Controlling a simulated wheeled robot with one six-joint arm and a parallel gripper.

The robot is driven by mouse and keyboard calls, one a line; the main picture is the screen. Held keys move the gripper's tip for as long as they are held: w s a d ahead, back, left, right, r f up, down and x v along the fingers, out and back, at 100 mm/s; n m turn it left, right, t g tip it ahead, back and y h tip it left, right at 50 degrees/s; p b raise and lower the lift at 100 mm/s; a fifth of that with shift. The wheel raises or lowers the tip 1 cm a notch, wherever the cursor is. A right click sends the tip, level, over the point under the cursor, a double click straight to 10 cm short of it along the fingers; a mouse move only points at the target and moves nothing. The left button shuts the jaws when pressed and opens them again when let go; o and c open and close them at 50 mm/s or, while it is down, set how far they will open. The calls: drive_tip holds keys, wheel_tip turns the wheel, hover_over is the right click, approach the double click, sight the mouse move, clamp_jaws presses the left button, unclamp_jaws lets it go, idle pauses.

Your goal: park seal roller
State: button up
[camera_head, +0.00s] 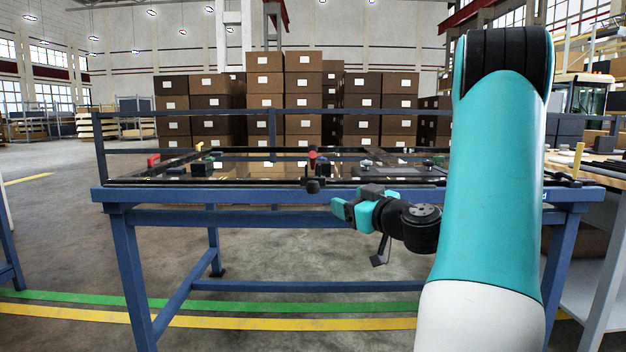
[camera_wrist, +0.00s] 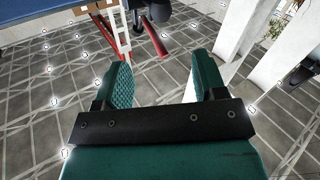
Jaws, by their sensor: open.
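A dark tool with a red part (camera_head: 312,160) stands at the front edge of the blue trolley (camera_head: 150,195). A black rounded end (camera_head: 313,185) shows below it, over the front rail. It may be the seal roller, but it is too small to be sure. My gripper (camera_head: 339,208) is in front of the trolley's front rail, a little right of and lower than this tool. Its teal fingers point left. In the wrist view my gripper (camera_wrist: 160,80) is open, with nothing between its fingers. A dark rounded object (camera_wrist: 158,10) shows beyond them at the top.
A dark framed pane (camera_head: 270,170) lies on the trolley. A black block (camera_head: 202,169), a red piece (camera_head: 153,160) and small grey fittings (camera_head: 368,166) are on it. A bench (camera_head: 600,165) stands at the right. Stacked cartons (camera_head: 300,95) are behind. Floor at the left is clear.

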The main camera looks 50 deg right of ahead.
sight(317, 189)
drive_tip(key=p+x, duration=0.4)
drive_tip(key=x, duration=1.1)
drive_tip(key=shift+f, duration=0.1)
clamp_jaws()
drive_tip(key=shift+w+a, duration=0.1)
